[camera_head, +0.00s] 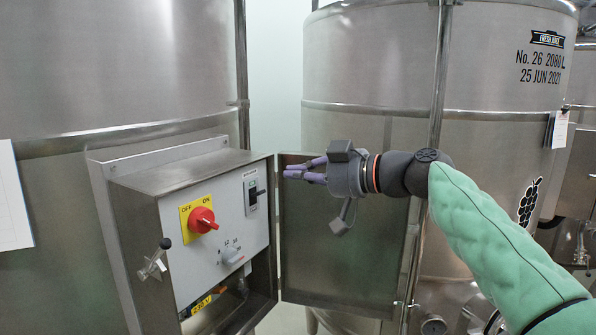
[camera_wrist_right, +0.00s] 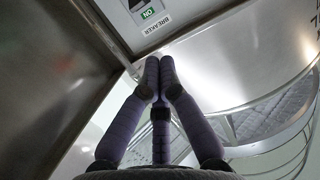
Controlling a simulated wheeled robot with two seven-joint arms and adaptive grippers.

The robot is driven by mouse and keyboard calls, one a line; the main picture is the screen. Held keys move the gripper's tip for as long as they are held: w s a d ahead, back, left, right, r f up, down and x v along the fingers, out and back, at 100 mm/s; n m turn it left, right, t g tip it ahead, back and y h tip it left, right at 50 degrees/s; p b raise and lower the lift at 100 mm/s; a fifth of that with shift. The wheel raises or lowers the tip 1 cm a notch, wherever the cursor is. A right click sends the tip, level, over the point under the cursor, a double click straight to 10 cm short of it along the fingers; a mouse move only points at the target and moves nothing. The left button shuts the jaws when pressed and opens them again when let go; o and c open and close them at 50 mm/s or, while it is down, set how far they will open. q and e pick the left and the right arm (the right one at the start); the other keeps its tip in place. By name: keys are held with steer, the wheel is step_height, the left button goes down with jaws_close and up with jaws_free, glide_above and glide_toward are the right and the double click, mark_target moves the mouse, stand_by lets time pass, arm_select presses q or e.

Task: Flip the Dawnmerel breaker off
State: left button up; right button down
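The breaker (camera_head: 252,195) is a small light module with a dark switch at the upper right of the grey panel in the open steel box. In the right wrist view, a green ON mark (camera_wrist_right: 147,13) and a BREAKER label (camera_wrist_right: 157,27) show at the top edge; most of the switch is cut off there. No Dawnmerel name is readable. My right gripper (camera_head: 290,170) is to the right of the breaker, in front of the open door, fingers pointing left. In the wrist view its purple fingertips (camera_wrist_right: 159,68) are together, empty and apart from the breaker. My left gripper is out of view.
The panel also holds a red rotary knob (camera_head: 202,220) on a yellow OFF/ON plate and a grey dial (camera_head: 232,255). The open box door (camera_head: 345,265) stands behind my right gripper. Large steel vats (camera_head: 375,60) stand behind. Space in front of the panel looks clear.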

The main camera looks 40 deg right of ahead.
mark_target(249, 179)
steer(key=p+x, duration=0.1)
steer(key=x, duration=0.2)
steer(key=p+x, duration=0.1)
steer(key=x, duration=0.2)
steer(key=p+x, duration=0.1)
steer(key=x, duration=0.2)
steer(key=shift+w+f, duration=0.1)
steer(key=shift+f, duration=0.25)
steer(key=shift+d+f, duration=0.1)
steer(key=shift+f, duration=0.25)
steer(key=shift+s+f, duration=0.25)
steer(key=shift+s, duration=0.15)
steer(key=shift+w, duration=0.1)
